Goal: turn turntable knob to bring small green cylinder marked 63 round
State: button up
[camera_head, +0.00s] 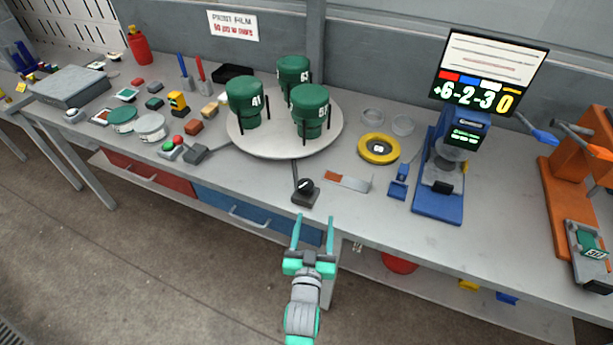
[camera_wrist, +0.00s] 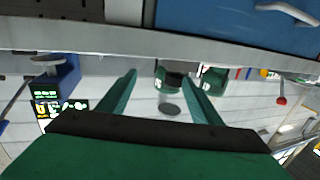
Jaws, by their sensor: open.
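The turntable (camera_head: 250,148) is a pale round disc on the bench bearing three dark green cylinders in black upright holders. The left cylinder (camera_head: 245,100) seems marked 41. The back cylinder (camera_head: 292,70) has a partly hidden mark that looks like it starts with 6. The right cylinder (camera_head: 311,108) has a mark I cannot read surely. The black knob (camera_head: 305,188) stands on a small dark base in front of the turntable, near the bench edge. My gripper (camera_head: 313,218) is open and empty, just in front of the knob and apart from it. Its fingers (camera_wrist: 159,75) also show spread in the wrist view.
A yellow ring (camera_head: 378,148), a metal plate with a brown end (camera_head: 348,182) and a blue device with a display (camera_head: 440,190) lie right of the knob. A red and green button box (camera_head: 172,149) is to the left. The bench front edge runs beside my gripper.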

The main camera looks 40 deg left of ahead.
aim_at(305, 192)
jog(key=shift+n+g+y, duration=0.3)
jog(key=shift+n+y, duration=0.1)
jog(key=shift+y, duration=0.2)
jog(key=a+r, duration=0.1)
jog(key=w+a+r, duration=0.1)
jog(key=a, duration=0.1)
jog(key=w+a, duration=0.1)
jog(key=a, duration=0.1)
jog(key=shift+w+a+r, duration=0.15)
jog(key=shift+a+r, duration=0.1)
jog(key=shift+r, duration=0.15)
jog(key=x, duration=1)
jog(key=shift+w+a, duration=0.1)
jog(key=shift+w, duration=0.15)
jog(key=c, duration=1.1)
jog(key=shift+o, duration=0.2)
jog(key=shift+m+t+h, duration=0.4)
jog(key=shift+m+h, duration=0.1)
jog(key=shift+h, duration=0.2)
jog(key=o, duration=1.1)
jog(key=shift+c, duration=0.2)
